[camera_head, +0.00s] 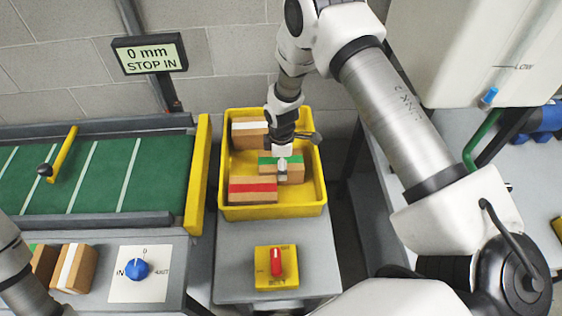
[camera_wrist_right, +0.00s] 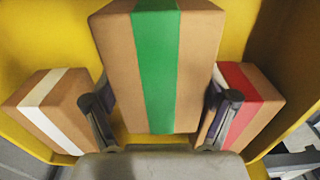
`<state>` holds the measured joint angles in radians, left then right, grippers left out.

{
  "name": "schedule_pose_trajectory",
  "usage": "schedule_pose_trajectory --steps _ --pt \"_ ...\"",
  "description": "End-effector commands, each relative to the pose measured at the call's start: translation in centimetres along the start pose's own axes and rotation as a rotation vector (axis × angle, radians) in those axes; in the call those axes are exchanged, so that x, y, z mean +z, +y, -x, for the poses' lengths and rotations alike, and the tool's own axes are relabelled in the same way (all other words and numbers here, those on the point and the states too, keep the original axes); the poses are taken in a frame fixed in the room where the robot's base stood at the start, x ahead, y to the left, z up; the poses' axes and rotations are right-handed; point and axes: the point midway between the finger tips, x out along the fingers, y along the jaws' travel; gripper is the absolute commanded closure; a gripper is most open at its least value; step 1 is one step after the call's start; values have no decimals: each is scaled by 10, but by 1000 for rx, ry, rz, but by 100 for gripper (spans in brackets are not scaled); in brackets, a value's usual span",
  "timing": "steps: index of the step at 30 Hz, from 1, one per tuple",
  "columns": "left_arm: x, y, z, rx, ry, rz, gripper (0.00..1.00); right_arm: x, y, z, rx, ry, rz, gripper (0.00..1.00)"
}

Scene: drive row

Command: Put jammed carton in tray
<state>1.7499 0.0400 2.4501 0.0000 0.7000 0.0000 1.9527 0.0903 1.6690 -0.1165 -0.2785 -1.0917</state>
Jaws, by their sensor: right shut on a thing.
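The green-striped carton (camera_head: 296,174) is inside the yellow tray (camera_head: 270,212), towards its right side. My right gripper (camera_head: 283,168) is shut on it from above. In the right wrist view the green-striped carton (camera_wrist_right: 158,70) sits between the two fingers of my right gripper (camera_wrist_right: 160,112). I cannot tell whether its underside touches the tray floor. A white-striped carton (camera_head: 247,127) lies at the back of the tray and a red-striped carton (camera_head: 250,193) at the front left. My left gripper is out of view.
A green belt (camera_head: 95,180) with a yellow end plate (camera_head: 198,175) is left of the tray. In front are a red switch on a yellow box (camera_head: 276,264), a blue knob (camera_head: 136,269) and another white-striped carton (camera_head: 76,268). A sign (camera_head: 150,54) reads "0 mm STOP IN".

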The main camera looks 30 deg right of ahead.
Motion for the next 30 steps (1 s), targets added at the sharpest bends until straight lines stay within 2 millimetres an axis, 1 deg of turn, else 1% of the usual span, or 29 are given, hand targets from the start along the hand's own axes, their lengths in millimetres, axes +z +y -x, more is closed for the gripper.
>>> schedule_pose_trajectory --steps 4,5,6,15,17,19,20,23,27,30 --pt "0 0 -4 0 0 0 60 0 0 -4 0 0 0 69" --pt "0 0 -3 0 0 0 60 0 0 -3 0 0 0 5" --pt "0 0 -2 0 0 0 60 0 0 -3 0 0 0 0" --pt "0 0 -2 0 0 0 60 0 0 -2 0 0 0 0" --pt "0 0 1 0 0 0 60 0 0 1 0 0 0 0" --pt "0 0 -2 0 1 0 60 0 0 6 0 0 0 0" --pt "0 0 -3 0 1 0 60 0 0 10 1 0 1 0" --pt "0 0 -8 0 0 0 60 0 1 30 3 2 1 0" --pt "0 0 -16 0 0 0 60 -1 1 68 5 3 0 0" --pt "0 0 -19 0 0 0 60 0 1 92 3 2 0 0"
